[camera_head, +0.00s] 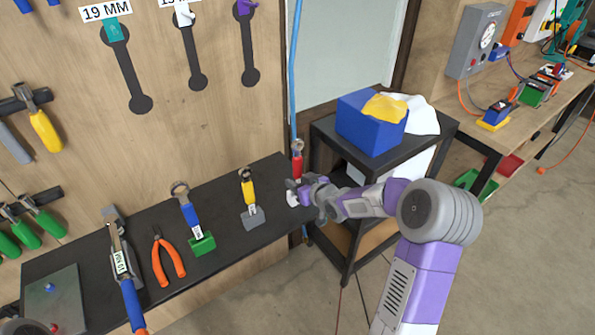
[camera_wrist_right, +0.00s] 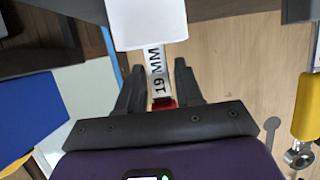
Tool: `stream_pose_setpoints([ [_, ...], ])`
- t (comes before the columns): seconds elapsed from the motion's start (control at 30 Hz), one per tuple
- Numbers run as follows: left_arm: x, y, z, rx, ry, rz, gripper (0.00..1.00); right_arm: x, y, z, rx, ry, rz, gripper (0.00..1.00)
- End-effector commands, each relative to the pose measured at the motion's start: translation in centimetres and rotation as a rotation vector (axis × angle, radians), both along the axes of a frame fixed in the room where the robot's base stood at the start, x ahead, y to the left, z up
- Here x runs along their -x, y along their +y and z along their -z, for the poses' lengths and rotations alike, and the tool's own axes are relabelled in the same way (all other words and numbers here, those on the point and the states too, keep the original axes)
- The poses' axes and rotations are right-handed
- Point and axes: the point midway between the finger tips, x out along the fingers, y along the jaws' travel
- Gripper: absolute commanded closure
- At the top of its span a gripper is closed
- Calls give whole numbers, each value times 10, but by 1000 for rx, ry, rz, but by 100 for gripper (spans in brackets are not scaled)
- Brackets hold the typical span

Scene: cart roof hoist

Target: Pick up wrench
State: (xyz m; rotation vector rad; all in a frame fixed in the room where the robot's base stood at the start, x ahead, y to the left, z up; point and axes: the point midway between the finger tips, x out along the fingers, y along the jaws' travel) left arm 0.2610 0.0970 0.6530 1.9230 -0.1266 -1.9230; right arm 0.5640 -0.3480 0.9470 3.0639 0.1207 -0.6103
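A red-handled wrench (camera_head: 297,162) stands upright at the right end of the black shelf. In the right wrist view its white label (camera_wrist_right: 158,75) reads 19 MM. My right gripper (camera_head: 302,191) is at the lower part of this wrench. The 19 MM wall outline (camera_head: 125,70) with a teal hook is empty. I do not make out my left gripper.
A yellow-handled wrench (camera_head: 248,188) and a blue-handled wrench (camera_head: 188,215) stand in holders on the shelf (camera_head: 225,240). Orange pliers (camera_head: 167,260) lie left of them. A black cart (camera_head: 335,140) with a blue box (camera_head: 362,130) stands right behind my right arm.

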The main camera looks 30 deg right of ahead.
Motion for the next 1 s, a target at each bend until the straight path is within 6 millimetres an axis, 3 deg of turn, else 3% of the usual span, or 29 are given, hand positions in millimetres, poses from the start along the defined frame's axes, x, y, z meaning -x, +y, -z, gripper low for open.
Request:
stream_pose_setpoints([
  [0.03,0,0,0,0,0,0,57,0,0,0,0,0,0,72],
  [0.2,0,0,0,0,0,0,57,0,0,0,0,0,0,98],
  [0.57,0,0,-2,0,0,0,57,0,0,-6,2,-3,0,100],
  [1.0,0,0,-37,0,0,0,57,0,0,-88,2,-4,0,100],
])
